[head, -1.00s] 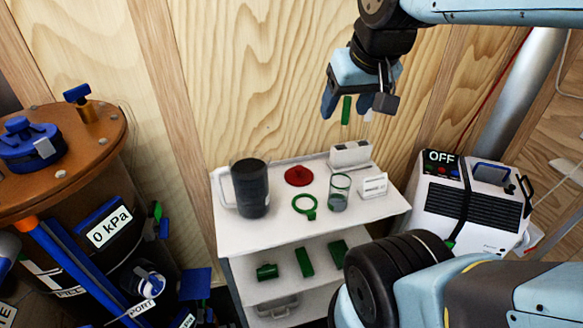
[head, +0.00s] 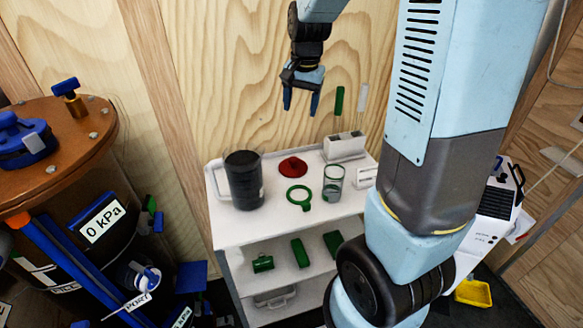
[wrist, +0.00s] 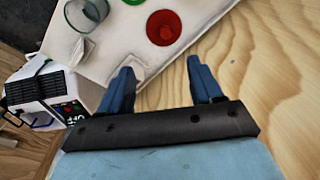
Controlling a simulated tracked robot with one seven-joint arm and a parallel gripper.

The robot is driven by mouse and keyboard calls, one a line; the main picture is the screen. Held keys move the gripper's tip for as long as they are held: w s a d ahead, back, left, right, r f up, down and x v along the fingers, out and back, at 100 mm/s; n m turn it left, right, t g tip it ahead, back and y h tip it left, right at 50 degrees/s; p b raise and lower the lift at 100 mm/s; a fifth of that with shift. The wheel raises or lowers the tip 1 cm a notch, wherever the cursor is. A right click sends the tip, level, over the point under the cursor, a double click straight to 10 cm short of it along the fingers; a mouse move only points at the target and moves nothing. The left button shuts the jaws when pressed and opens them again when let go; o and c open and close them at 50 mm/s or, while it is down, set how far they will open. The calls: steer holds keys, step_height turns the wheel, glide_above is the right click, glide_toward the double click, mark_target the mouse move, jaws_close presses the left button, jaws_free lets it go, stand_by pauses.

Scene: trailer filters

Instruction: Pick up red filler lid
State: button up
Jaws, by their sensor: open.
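The red filler lid (head: 293,166) lies flat on the white cart's top shelf (head: 225,222), toward the back, between the dark jug and the white holder. It also shows in the wrist view (wrist: 163,28), beyond my fingertips, as a red disc with a raised middle. My gripper (head: 301,112) hangs above the lid, fingers pointing down, open and empty. In the wrist view my gripper's two blue fingers (wrist: 161,72) are spread apart, with the lid ahead of the gap between them.
A dark jug (head: 243,180) stands left of the lid. A green ring (head: 299,198) lies in front, with a glass beaker (head: 333,184) to its right. A white holder (head: 344,147) with upright strips stands behind right. The wooden wall (head: 230,80) is close behind.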

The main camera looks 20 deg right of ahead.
steer(key=m+g, duration=0.1)
steer(key=m, duration=0.1)
glide_above(293, 159)
step_height(293, 159, down, 7)
steer(key=f, duration=0.8)
steer(key=shift+w+d, duration=0.1)
steer(key=shift+d, duration=0.3)
steer(key=shift+a+f, duration=0.2)
steer(key=shift+f, duration=1.3)
steer(key=shift+a+f, duration=0.15)
steer(key=shift+f, duration=1.35)
steer(key=c, duration=1.1)
steer(key=shift+r, duration=0.15)
steer(key=shift+c, duration=0.2)
